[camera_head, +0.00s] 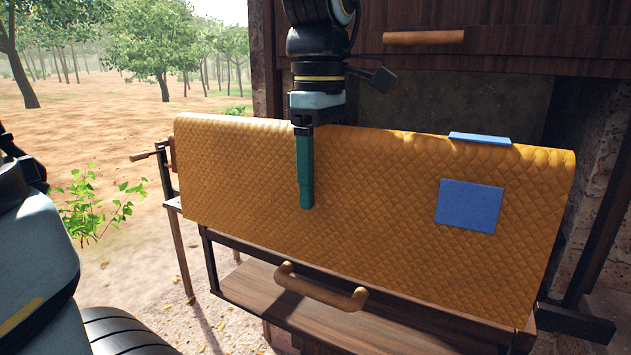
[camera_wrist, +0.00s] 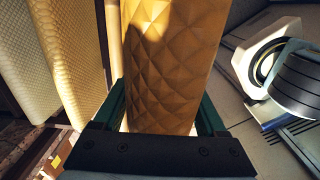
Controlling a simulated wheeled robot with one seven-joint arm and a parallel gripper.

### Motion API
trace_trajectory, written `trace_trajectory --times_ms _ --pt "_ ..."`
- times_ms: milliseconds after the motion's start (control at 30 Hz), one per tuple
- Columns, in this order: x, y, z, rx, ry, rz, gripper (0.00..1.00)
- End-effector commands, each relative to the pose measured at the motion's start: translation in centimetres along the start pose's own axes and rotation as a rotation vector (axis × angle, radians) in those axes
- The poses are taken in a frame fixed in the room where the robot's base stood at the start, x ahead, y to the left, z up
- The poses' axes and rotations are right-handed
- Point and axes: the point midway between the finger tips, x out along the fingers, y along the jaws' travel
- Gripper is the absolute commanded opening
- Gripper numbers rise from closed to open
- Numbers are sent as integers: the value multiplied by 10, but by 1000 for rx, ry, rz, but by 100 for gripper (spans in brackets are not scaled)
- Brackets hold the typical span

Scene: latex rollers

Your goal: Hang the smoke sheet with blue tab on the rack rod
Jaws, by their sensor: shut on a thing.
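The smoke sheet with the blue tab (camera_head: 385,190) is amber with a diamond pattern and spans most of the head view. Its top is rounded over, with a blue strip (camera_head: 480,139) on the top edge and a blue square (camera_head: 468,206) on the front right. My gripper (camera_head: 306,170) comes down from above, left of the sheet's middle, with one teal finger against its front. The other finger is hidden behind it. In the wrist view the sheet (camera_wrist: 165,60) lies between both teal fingers. I cannot make out the rack rod.
Paler sheets (camera_wrist: 70,60) hang at the left of the wrist view. Open ground is at left.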

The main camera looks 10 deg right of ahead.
Motion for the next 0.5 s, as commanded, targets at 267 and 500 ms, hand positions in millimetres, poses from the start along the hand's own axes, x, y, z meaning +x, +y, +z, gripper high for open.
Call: trace_trajectory --times_ms 267,500 --pt "-1 24 0 0 0 0 0" --pt "-1 44 0 0 0 0 0"
